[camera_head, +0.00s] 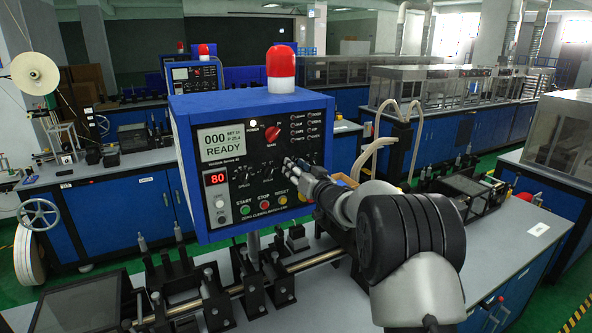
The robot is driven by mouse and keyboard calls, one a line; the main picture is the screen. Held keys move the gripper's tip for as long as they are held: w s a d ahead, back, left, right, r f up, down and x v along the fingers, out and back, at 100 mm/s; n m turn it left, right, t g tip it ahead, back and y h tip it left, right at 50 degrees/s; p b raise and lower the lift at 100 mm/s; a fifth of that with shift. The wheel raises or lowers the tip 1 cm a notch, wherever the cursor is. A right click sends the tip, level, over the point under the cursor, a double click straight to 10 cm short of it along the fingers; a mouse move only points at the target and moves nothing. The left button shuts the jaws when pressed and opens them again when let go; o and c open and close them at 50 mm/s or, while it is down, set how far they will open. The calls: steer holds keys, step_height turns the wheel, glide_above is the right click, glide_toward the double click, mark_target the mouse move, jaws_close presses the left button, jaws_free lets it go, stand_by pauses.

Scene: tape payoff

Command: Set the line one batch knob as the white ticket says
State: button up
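A blue control box (245,105) with a dark front panel stands in the middle. A red knob (272,134) sits in the upper panel, right of a screen (221,143) reading "000" and "READY". A row of small black knobs, one of them (241,177), runs across the middle of the panel. Their lettering is too small to read, so I cannot tell which is the batch knob. My gripper (292,164) reaches in from the right, its fingertips at the right part of this row, hiding what is behind. Contact and finger opening cannot be made out.
A red display (215,178) reads 80. Below are a green button (247,210), a red button (265,205) and a yellow button (282,199). A red lamp (281,66) tops the box. A metal rail with black brackets (215,305) crosses the grey bench in front.

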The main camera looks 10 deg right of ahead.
steer(key=shift+c, duration=0.5)
jaws_close()
steer(key=shift+n, duration=0.3)
steer(key=shift+a+n+b, duration=0.1)
steer(key=shift+n+b, duration=1.8)
steer(key=shift+n, duration=0.7)
steer(key=shift+o, duration=0.5)
jaws_free()
